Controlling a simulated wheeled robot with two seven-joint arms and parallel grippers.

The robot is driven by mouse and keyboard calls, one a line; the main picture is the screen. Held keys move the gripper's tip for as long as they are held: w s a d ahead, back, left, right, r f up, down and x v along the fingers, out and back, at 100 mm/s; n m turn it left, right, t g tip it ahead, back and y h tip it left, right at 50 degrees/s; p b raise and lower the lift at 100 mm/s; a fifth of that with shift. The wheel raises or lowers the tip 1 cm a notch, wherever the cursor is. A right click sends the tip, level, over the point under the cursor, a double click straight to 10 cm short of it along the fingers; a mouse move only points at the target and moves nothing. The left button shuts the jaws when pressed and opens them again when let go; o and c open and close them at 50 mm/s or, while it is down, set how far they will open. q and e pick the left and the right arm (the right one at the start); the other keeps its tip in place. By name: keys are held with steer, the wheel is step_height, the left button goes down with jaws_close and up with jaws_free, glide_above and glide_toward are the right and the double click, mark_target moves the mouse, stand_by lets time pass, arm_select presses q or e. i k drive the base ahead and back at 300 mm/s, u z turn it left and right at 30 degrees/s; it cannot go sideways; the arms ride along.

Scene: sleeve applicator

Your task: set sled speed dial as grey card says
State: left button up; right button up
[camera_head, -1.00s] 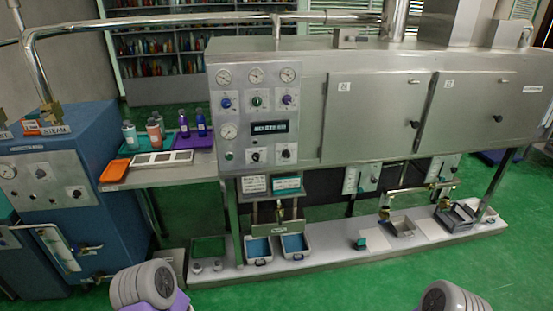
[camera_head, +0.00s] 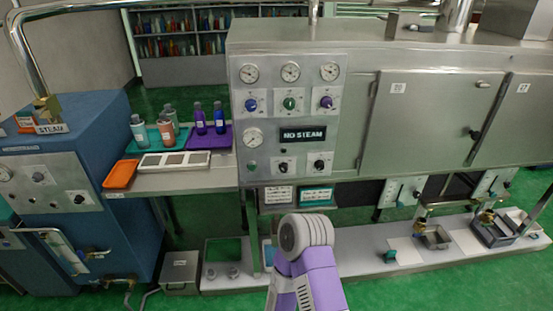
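The control panel (camera_head: 291,120) carries a blue knob (camera_head: 251,104), a green knob (camera_head: 290,104) and a purple knob (camera_head: 326,103) under a row of gauges. Two black knobs (camera_head: 319,166) sit lower down, beside a green button (camera_head: 252,166). Labels are too small to tell which is the sled speed dial. The display (camera_head: 301,134) reads "NO STEAM". Below the panel hang a pale card (camera_head: 279,195) and a teal-framed card (camera_head: 316,196); their text is unreadable, and I cannot tell which is the grey card. Neither gripper shows; only a purple arm link of mine does.
A side table (camera_head: 200,181) left of the panel holds an orange tray (camera_head: 121,174), bottles and a swatch tray (camera_head: 175,161). The blue steam unit (camera_head: 100,135) stands at left. Cabinet doors (camera_head: 425,120) are right of the panel. A low shelf (camera_head: 350,240) runs below.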

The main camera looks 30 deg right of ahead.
mark_target(319, 164)
steer(key=z, duration=0.2)
steer(key=i, duration=0.85)
steer(key=z, duration=0.6)
